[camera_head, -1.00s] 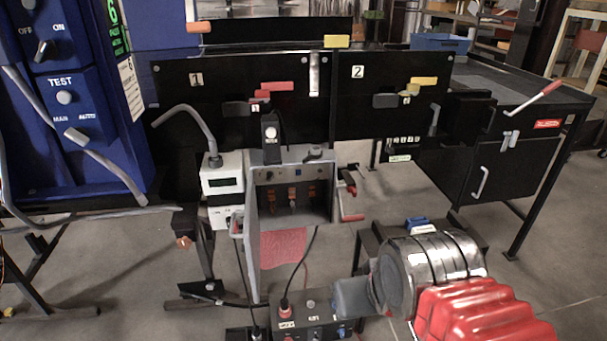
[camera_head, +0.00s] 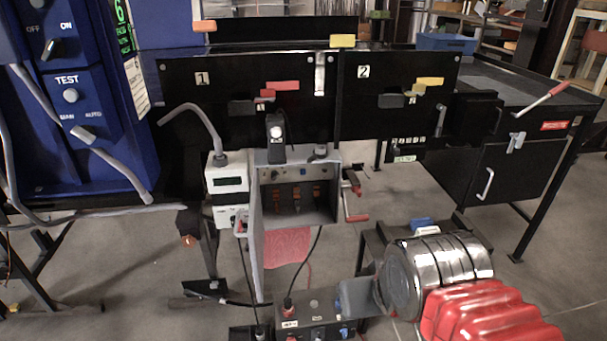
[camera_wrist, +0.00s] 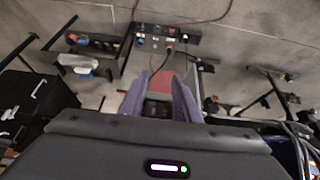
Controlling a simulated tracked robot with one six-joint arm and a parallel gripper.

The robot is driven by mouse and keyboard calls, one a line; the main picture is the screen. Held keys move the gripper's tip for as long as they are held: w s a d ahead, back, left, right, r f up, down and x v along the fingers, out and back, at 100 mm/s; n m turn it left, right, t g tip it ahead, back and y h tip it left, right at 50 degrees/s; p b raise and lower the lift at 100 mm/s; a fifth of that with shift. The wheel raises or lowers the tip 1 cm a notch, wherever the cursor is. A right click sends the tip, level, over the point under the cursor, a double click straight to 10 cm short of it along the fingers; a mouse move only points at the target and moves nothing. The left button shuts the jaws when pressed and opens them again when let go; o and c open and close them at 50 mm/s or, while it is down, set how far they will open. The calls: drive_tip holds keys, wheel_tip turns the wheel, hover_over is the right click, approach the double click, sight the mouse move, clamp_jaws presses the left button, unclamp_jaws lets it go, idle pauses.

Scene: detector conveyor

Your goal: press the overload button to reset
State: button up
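No button readable as the overload button shows, and I cannot tell which one it is. A low black control box (camera_head: 315,318) on the floor carries a small grey button, cables and sockets; it also shows in the wrist view (camera_wrist: 183,38). An open grey cabinet (camera_head: 256,235) with small orange parts inside stands beyond it. My gripper (camera_wrist: 160,79) shows in the wrist view with its two purple-grey fingers apart. Between the fingers are a red patch and a dark space; nothing appears held. I cannot make out the fingers in the body view.
A white meter box (camera_head: 228,184) stands left of the cabinet. Black panels marked 1 (camera_head: 235,78) and 2 (camera_head: 385,75) are behind. A blue switch cabinet (camera_head: 100,150) is at left, a black workbench (camera_head: 520,170) at right. Cables cross the floor.

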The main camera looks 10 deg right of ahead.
clamp_jaws()
idle(1.3)
